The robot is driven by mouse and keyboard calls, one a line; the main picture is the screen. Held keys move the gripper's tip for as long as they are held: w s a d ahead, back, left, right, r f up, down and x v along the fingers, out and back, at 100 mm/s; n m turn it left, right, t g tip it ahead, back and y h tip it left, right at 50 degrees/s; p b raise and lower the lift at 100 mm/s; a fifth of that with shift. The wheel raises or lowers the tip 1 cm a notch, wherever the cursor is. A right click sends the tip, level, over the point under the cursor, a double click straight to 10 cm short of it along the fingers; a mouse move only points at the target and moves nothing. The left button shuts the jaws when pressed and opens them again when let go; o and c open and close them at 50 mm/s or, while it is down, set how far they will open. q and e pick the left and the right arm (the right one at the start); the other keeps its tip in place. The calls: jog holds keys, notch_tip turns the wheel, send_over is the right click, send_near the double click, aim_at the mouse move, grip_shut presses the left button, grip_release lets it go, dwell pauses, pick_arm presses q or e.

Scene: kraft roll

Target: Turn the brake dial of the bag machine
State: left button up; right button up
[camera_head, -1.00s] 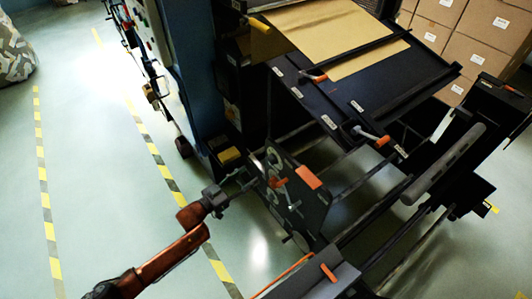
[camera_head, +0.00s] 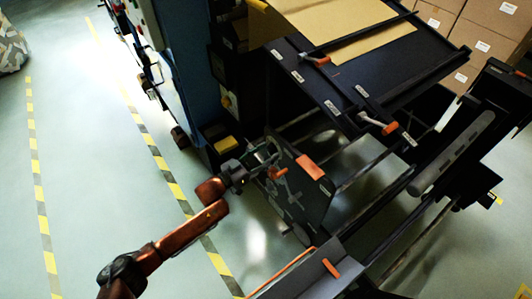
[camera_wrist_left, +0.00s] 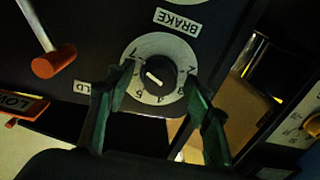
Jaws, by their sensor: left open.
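In the left wrist view the brake dial (camera_wrist_left: 157,77) is a small black knob with a white pointer line. It sits in a round pale scale ring with numbers, below a white BRAKE label (camera_wrist_left: 178,21). My left gripper (camera_wrist_left: 160,84) is open, its two green fingers on either side of the knob, over the edges of the ring. I cannot tell whether they touch the knob. In the head view my left gripper (camera_head: 263,163) is at the dark side plate (camera_head: 313,205) of the bag machine, where the dial is hard to make out. My right gripper is not in view.
In the left wrist view an orange-tipped lever (camera_wrist_left: 54,62) is at upper left and a second scale (camera_wrist_left: 300,124) at right. The head view shows a brown paper sheet (camera_head: 340,22), orange-handled levers (camera_head: 388,128) and stacked cartons (camera_head: 470,45).

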pick_arm(q)
jog(key=shift+c, duration=0.2)
jog(key=c, duration=1.1)
